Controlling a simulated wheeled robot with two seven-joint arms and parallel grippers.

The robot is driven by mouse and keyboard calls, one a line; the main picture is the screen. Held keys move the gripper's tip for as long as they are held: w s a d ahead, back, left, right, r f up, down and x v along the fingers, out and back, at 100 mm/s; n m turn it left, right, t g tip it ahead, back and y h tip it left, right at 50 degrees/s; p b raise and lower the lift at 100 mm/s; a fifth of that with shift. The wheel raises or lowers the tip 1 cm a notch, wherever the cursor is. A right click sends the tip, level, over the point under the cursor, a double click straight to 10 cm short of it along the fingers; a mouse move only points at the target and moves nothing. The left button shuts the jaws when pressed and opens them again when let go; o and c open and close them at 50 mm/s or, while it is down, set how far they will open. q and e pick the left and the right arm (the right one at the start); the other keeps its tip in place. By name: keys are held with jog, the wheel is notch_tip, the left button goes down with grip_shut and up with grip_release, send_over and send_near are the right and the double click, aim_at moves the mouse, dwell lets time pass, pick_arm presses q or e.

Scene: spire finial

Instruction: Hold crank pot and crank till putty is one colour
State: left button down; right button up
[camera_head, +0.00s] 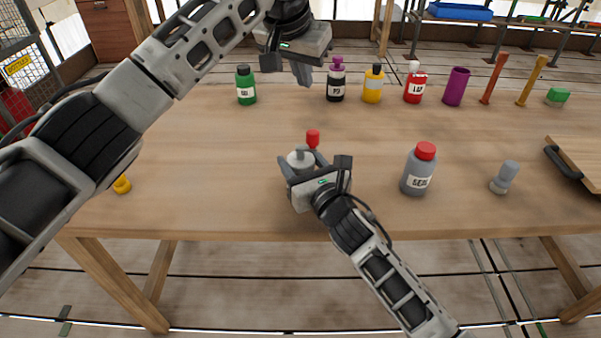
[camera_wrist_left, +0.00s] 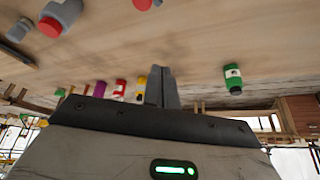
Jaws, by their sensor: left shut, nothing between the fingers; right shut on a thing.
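The crank pot (camera_head: 299,158) is a grey pot standing near the front middle of the table, with a red crank knob (camera_head: 313,137) at its far right side. My right gripper (camera_head: 304,178) is shut around the pot's body from the front and hides much of it. My left gripper (camera_head: 303,76) is shut and empty, raised above the table beyond the pot and apart from the knob. Its closed fingers show in the left wrist view (camera_wrist_left: 162,86), where a red piece, probably the knob, shows at the top edge (camera_wrist_left: 142,4). I cannot see the putty or its colour.
A grey bottle with a red cap (camera_head: 418,172) and a small grey piece (camera_head: 504,178) stand right of the pot. Green (camera_head: 246,88), black (camera_head: 336,82), yellow (camera_head: 373,85) and red (camera_head: 415,84) bottles line the back. A yellow ring (camera_head: 122,184) lies left.

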pick_arm(q)
notch_tip(320, 180, down, 7)
jog(key=shift+s+g, duration=0.3)
jog(key=shift+s, duration=0.15)
jog(key=shift+f, duration=0.15)
dwell(2.0)
jog(key=shift+f, duration=1.35)
jog(key=shift+s+d, duration=0.1)
